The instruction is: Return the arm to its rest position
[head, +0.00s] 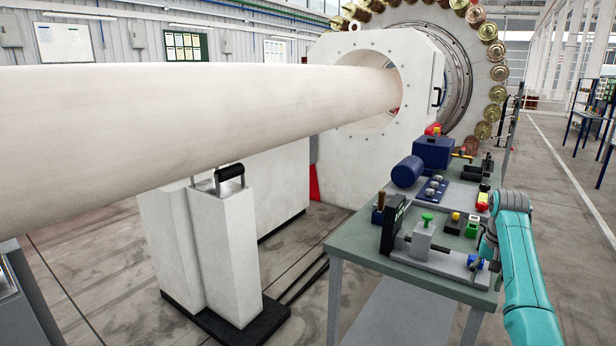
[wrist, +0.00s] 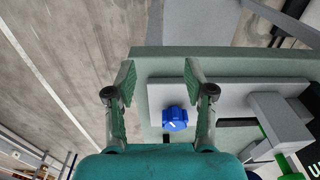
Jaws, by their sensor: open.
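My gripper (wrist: 158,85) shows in the wrist view with its two green-padded fingers spread apart and nothing between their tips. A blue knob (wrist: 175,119) on a grey fixture plate lies below the gap between the fingers, and I cannot tell how far under them it is. In the head view my teal arm (head: 523,265) reaches over the right edge of the green workbench (head: 345,249). The gripper end there is small and partly hidden near the blue knob (head: 478,263).
A fixture with a green-topped block (head: 424,238) stands on the bench beside the arm. A blue motor (head: 408,171) and small parts sit farther back. A large pale tube (head: 200,110) runs into a white machine at the left. The floor right of the bench is clear.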

